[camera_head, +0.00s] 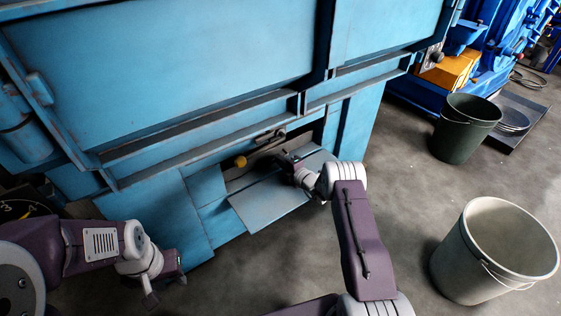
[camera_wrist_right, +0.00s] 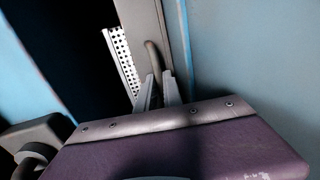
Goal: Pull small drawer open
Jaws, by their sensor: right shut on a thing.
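The small drawer (camera_wrist_right: 143,20) shows in the right wrist view as a grey metal front with a curved bar handle (camera_wrist_right: 153,58). A perforated metal strip stands beside it. My right gripper (camera_wrist_right: 158,92) has its two fingers closed around the lower end of the handle. In the head view my right gripper (camera_head: 285,162) reaches into the low opening of the blue machine (camera_head: 165,60), above a lowered flap (camera_head: 268,203). The drawer is mostly hidden there. My left gripper (camera_head: 167,287) hangs at the lower left, fingers apart and empty, away from the drawer.
A pale bucket (camera_head: 465,262) and a dark green bucket (camera_head: 458,140) stand on the floor at the right. Bare concrete floor (camera_head: 400,200) lies between the machine and the buckets.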

